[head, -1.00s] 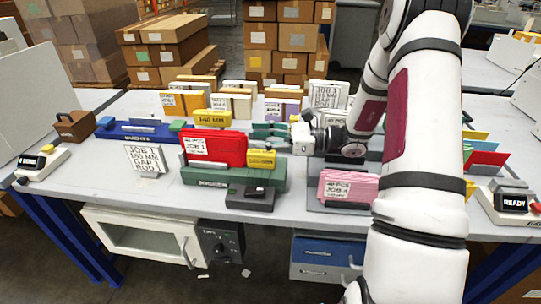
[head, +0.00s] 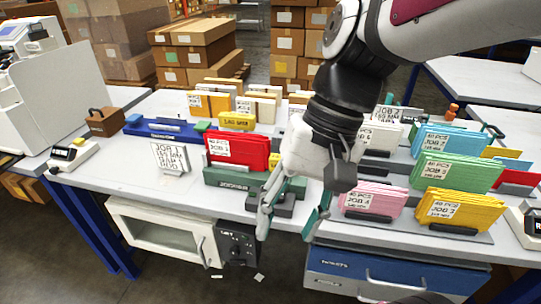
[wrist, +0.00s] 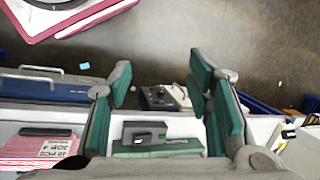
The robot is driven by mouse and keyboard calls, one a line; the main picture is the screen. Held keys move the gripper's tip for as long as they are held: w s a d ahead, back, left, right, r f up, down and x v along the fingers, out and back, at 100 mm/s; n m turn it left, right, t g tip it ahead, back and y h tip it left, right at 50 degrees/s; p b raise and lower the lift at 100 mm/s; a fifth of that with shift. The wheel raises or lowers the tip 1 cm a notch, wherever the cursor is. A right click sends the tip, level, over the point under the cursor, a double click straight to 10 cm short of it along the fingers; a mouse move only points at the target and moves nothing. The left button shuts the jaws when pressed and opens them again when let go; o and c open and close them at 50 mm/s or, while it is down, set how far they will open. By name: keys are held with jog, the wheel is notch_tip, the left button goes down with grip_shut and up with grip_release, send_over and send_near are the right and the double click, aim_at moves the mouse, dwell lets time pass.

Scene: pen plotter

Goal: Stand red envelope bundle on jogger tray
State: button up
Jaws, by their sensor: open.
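The red envelope bundle (head: 238,152), with a white job label, stands upright in a green tray-like base (head: 222,178) in the head view. I cannot tell for sure that this base is the jogger tray. My gripper (head: 290,222) is open and empty, its green-padded fingers pointing down near the table's front edge, right of and nearer than the bundle. In the wrist view, my open gripper (wrist: 165,95) has nothing between its fingers. The green base (wrist: 158,149) shows there below the fingers, but the red bundle does not show.
A small dark device (head: 287,203) sits in front of the green base, close to my fingers. Pink (head: 372,199) and yellow (head: 460,208) bundles stand to the right. A blue drawer unit (head: 385,270) is under the table. The table around the white job sign (head: 170,157) is clear.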

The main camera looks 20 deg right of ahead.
jog(key=s+d+n+t+h, duration=0.2)
jog(key=s+d+n+h, duration=0.2)
jog(key=s, duration=0.1)
jog(key=shift+d+r+t, duration=0.25)
jog(key=shift+d+t, duration=0.15)
notch_tip(320, 180, up, 11)
jog(key=t+p, duration=0.2)
jog(key=p, duration=0.7)
jog(key=shift+f, duration=0.2)
jog(key=shift+d, duration=0.2)
